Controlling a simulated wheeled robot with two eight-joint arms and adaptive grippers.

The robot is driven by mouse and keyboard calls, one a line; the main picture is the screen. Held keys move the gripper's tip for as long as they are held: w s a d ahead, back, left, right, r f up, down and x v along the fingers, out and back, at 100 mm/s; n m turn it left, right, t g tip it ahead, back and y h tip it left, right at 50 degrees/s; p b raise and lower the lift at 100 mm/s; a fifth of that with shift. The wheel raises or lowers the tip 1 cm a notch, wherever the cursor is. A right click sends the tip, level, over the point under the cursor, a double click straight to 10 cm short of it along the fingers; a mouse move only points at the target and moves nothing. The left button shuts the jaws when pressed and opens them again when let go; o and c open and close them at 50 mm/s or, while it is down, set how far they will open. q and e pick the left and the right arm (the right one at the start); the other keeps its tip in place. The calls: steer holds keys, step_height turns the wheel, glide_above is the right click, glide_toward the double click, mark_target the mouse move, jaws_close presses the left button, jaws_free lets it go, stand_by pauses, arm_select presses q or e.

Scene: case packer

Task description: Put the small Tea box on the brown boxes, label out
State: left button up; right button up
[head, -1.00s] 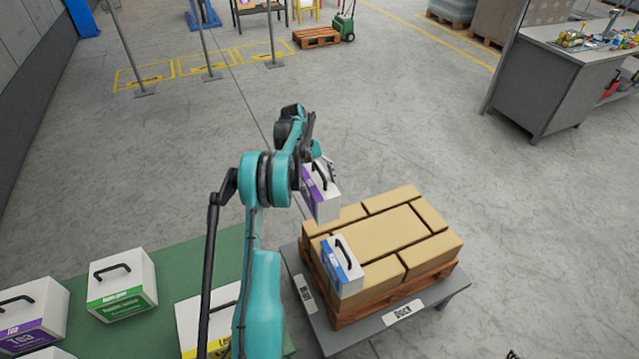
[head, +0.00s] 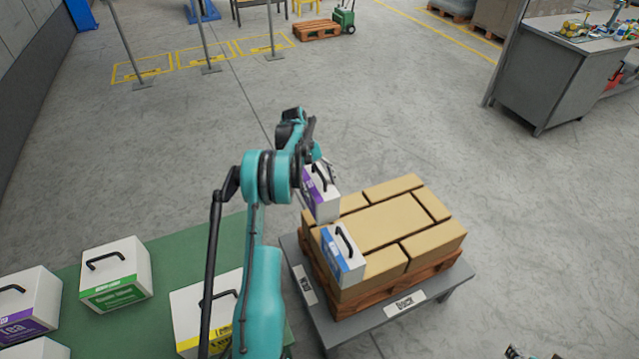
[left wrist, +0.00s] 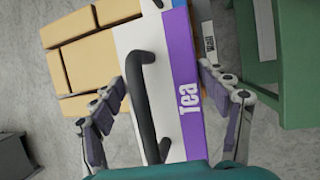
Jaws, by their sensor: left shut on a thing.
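The small Tea box (head: 322,194) is white with a purple label side and a black handle on top. My left gripper (head: 316,160) is shut on it. In the left wrist view the Tea box (left wrist: 150,90) sits between the two fingers, its purple face to the right. It hangs at the back left edge of the brown boxes (head: 395,222), behind a blue-labelled white box (head: 343,254) standing on them. I cannot tell whether it touches the brown boxes. A dark part at the bottom right edge may be my right gripper (head: 524,352); its jaws are unclear.
The brown boxes lie on a wooden pallet (head: 400,289) on a grey stand (head: 350,335). A green mat (head: 195,250) at left holds a larger purple Tea box (head: 28,301), a green-labelled box (head: 115,274) and a yellow-labelled box (head: 195,310). Open floor lies behind.

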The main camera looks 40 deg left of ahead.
arm_select(q)
steer(key=shift+f+b, duration=3.5)
steer(key=shift+f, duration=2.15)
steer(key=shift+f+b, duration=0.3)
steer(key=shift+f, duration=0.1)
steer(key=o, duration=1.9)
steer(key=shift+r, duration=0.1)
steer(key=shift+o, duration=0.2)
